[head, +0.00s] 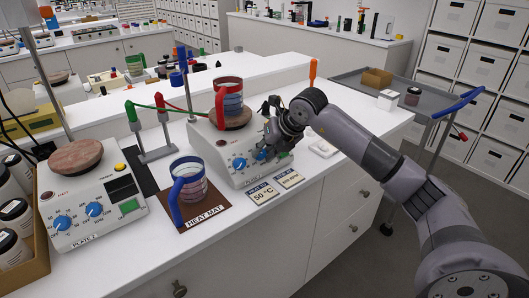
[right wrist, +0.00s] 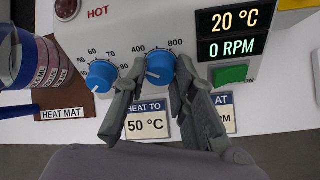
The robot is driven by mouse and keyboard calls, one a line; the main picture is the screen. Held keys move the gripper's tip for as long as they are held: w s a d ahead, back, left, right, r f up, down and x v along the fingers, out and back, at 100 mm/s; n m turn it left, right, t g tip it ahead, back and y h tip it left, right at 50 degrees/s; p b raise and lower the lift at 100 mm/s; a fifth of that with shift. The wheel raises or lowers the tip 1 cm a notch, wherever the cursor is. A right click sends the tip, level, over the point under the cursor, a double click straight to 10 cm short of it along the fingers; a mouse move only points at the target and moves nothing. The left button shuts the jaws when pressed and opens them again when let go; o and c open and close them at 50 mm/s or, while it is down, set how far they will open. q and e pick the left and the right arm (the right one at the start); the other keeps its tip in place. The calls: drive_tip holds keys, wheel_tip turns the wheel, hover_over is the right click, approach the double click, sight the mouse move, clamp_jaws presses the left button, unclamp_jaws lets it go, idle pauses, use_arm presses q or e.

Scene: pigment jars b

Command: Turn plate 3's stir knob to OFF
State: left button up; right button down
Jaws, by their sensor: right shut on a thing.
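Plate 3 (head: 222,172) is a white hot plate in the middle of the counter in the head view. Its blue stir knob (right wrist: 160,68) is the right one of two, below the 400 and 800 marks. My right gripper (right wrist: 158,76) is shut on this knob, one finger on each side. A pale pointer mark on the knob seems to face the lower left. In the head view the gripper (head: 269,146) partly covers the knob. The display (right wrist: 233,34) reads 20 °C and 0 RPM. My left gripper is out of view.
The blue heat knob (right wrist: 101,75) is close left of the gripper. A red-handled beaker (head: 229,97) stands on plate 3's top. A blue-handled beaker (head: 188,187) stands on the heat mat (head: 212,219). Plate 2 (head: 100,222) is at the left. Cards (head: 263,193) lie in front.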

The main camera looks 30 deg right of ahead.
drive_tip(key=n, duration=0.3)
drive_tip(key=shift+n+h+b, duration=0.3)
drive_tip(key=shift+h+b, duration=0.1)
drive_tip(key=n+b, duration=0.1)
drive_tip(key=n, duration=0.2)
drive_tip(key=shift+a+f+h, duration=0.1)
drive_tip(key=shift+f+h, duration=0.05)
drive_tip(key=shift+h, duration=0.25)
drive_tip(key=n+b, duration=0.2)
drive_tip(key=n, duration=0.2)
drive_tip(key=shift+h, duration=0.4)
drive_tip(key=shift+n+t+b, duration=0.3)
drive_tip(key=shift+n+b, duration=0.15)
drive_tip(key=shift+n, duration=0.75)
drive_tip(key=c, duration=1.3)
unclamp_jaws()
